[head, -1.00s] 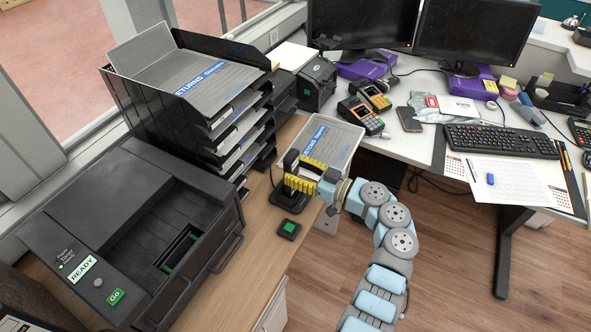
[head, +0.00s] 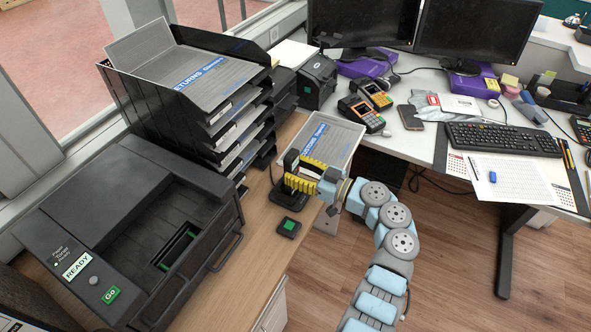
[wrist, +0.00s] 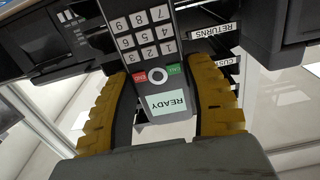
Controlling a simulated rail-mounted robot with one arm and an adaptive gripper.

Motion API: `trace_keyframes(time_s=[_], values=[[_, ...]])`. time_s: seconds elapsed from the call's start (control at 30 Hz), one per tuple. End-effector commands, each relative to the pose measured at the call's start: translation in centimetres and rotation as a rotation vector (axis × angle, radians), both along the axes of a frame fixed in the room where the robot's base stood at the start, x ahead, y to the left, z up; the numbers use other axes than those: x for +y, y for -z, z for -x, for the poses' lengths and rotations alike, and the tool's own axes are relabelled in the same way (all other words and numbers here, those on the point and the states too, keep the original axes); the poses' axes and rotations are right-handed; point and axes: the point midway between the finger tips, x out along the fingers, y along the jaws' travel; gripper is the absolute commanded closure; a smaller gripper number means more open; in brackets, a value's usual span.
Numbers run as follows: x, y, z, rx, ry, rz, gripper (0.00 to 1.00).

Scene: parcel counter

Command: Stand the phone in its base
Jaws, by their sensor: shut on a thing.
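The phone (head: 291,159) is dark and upright, held between the yellow fingers of my gripper (head: 304,176). In the wrist view the phone (wrist: 150,50) shows its keypad, red and green keys and a "READY" screen. The gripper's fingers (wrist: 160,105) close on both sides of it. The black base (head: 289,201) lies on the wooden counter directly below the phone and fingers. The fingers hide the phone's lower end in the head view, so I cannot tell whether it is seated in the base or just above it.
A small black box with a green button (head: 289,227) lies in front of the base. A grey customs tray (head: 340,135) is behind the gripper. A black printer (head: 130,220) and stacked letter trays (head: 160,110) stand to the left. Card terminals (head: 360,115) sit on the white desk.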

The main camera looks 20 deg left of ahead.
Motion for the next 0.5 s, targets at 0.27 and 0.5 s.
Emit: trace_keyframes(time_s=[0.27,0.5], values=[[-0.02,0.19,-0.02,-0.001,0.000,0.000,0.87],[0.00,0.20,0.00,-0.001,0.000,0.000,0.17]])
